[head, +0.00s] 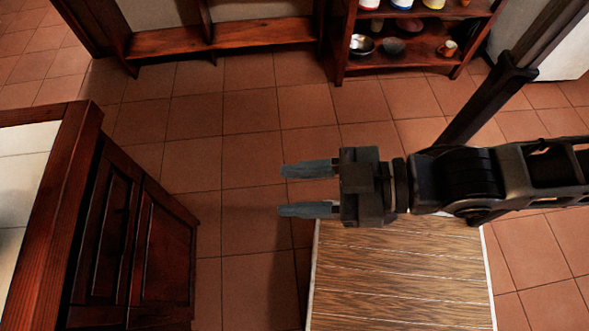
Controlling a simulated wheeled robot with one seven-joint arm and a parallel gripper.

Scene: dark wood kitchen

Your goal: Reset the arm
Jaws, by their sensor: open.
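My gripper (308,190) is in the middle of the head view, at the end of my arm, which reaches in from the right. Its two grey fingers point left and stand apart with nothing between them. Red-brown floor tiles show in the gap. The gripper hangs above the floor, beside the far left corner of a wooden-plank surface (400,275). It appears clear of the furniture.
A dark wood cabinet (135,240) with a pale tiled top (22,170) stands at the left. A shelf (415,62) with bowls (362,44) and jars stands at the back. Tiled floor (245,165) lies open between them. A white object (560,50) is at the upper right.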

